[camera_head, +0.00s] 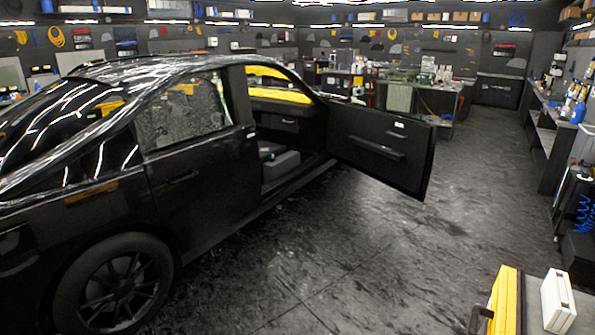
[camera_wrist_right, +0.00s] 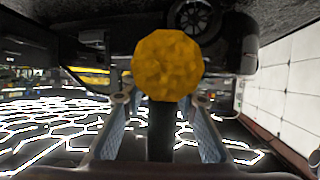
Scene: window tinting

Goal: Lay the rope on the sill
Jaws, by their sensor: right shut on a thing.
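A round, rough yellow end (camera_wrist_right: 167,65) of what looks like the rope shows in the right wrist view. A dark, stem-like part runs below it between the fingers. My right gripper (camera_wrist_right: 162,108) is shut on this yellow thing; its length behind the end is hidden. Neither gripper shows in the head view, and the rope is not seen there. The black car (camera_head: 185,185) stands at the left. Its rear side window (camera_head: 185,112) is shut, with a dark sill along its lower edge. The front door (camera_head: 380,150) is swung open. I cannot tell which ledge is the task's sill.
A yellow-topped case (camera_head: 507,300) and a white box (camera_head: 558,302) are at the bottom right. Shelves with bottles (camera_head: 570,108) line the right side. The dark floor (camera_head: 330,255) between car and shelves is clear. The open door juts into this space.

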